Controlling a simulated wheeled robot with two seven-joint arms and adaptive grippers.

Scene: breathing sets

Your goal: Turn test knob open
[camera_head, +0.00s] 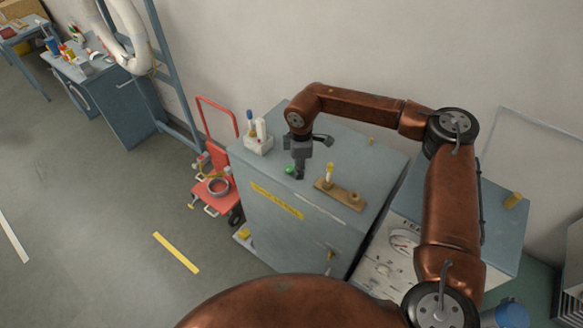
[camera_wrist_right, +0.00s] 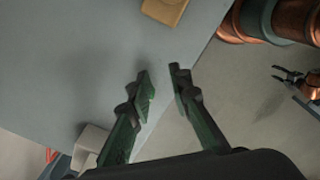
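My right gripper (camera_head: 299,172) hangs over the top of the blue-grey cabinet (camera_head: 375,165), its fingers pointing down. In the wrist view this gripper (camera_wrist_right: 160,82) is open, with two dark green fingers apart and nothing between them. A tan mount (camera_head: 325,187) with an upright pale yellow piece and a brass round piece lies right of the gripper. I cannot tell which part is the test knob. My left gripper (camera_wrist_right: 290,80) appears small and open over the floor in the wrist view.
A white holder (camera_head: 258,146) with bottles stands on the cabinet's left corner. A red trolley (camera_head: 216,187) stands left of the cabinet. A second cabinet with a dial gauge (camera_head: 404,242) stands at the right, behind my right arm. The floor at left is open.

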